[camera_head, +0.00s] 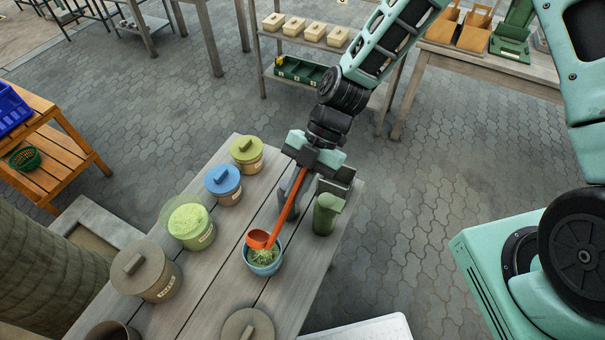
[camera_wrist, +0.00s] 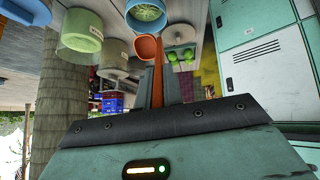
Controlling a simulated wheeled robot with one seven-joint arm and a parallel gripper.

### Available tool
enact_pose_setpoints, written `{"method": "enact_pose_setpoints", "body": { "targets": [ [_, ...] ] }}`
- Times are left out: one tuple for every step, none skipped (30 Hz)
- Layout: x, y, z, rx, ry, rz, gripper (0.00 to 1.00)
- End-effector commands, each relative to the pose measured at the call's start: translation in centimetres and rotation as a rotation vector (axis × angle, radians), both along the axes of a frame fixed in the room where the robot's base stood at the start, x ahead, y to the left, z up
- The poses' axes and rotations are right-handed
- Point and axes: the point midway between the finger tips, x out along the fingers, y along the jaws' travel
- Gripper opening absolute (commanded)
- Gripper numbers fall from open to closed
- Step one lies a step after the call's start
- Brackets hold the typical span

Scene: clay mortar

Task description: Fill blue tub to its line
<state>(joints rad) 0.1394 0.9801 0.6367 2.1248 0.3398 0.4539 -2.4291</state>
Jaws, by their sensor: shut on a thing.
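My gripper (camera_head: 306,168) is shut on the handle of an orange ladle (camera_head: 283,217) above the table. The ladle also shows in the wrist view (camera_wrist: 149,47), with its cup pointing away from my gripper. In the head view the ladle's cup is over the far left rim of the small open blue tub (camera_head: 264,271). It looks tilted; I cannot tell whether it touches the tub or holds anything. The blue tub holds loose green stuff; its line cannot be made out. An open tub (camera_head: 199,239) of light green stuff stands to the left.
Lidded tubs stand along the table (camera_head: 206,282): yellow-green (camera_head: 247,158), blue-lidded (camera_head: 223,187), and grey-brown (camera_head: 152,278). Another lidded tub (camera_head: 240,328) is at the near edge. A green container (camera_head: 325,215) stands right of the ladle.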

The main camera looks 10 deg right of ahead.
Motion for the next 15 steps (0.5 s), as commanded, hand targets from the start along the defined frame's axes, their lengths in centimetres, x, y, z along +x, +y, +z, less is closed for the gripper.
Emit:
{"method": "enact_pose_setpoints", "body": {
  "targets": [
    [-0.5, 0.4, 1.3, -0.031, -0.037, 0.009, 0.00],
    [-0.7, 0.5, 1.6, -0.048, -0.059, 0.009, 0.00],
    [-0.9, 0.7, 2.1, -0.070, -0.091, 0.008, 0.00],
    [-1.3, 0.9, 1.8, -0.089, -0.113, 0.010, 0.00],
    [-1.6, 1.2, 1.6, -0.107, -0.136, 0.011, 0.00],
    [-2.0, 1.5, 1.8, -0.128, -0.168, 0.010, 0.00],
    [-2.3, 1.7, 1.8, -0.143, -0.186, 0.009, 0.00],
    [-2.5, 1.9, 1.9, -0.156, -0.201, 0.009, 0.00],
    [-2.8, 2.1, 2.0, -0.173, -0.222, 0.009, 0.00],
    [-2.9, 2.3, 2.1, -0.184, -0.239, 0.007, 0.00],
    [-3.2, 2.5, 2.3, -0.194, -0.257, 0.008, 0.00],
    [-3.4, 2.6, 2.2, -0.210, -0.269, 0.007, 0.00],
    [-3.5, 2.7, 2.3, -0.220, -0.282, 0.008, 0.00],
    [-3.7, 2.9, 2.4, -0.229, -0.292, 0.007, 0.00],
    [-3.9, 3.0, 2.5, -0.241, -0.309, 0.007, 0.00]
  ]
}}
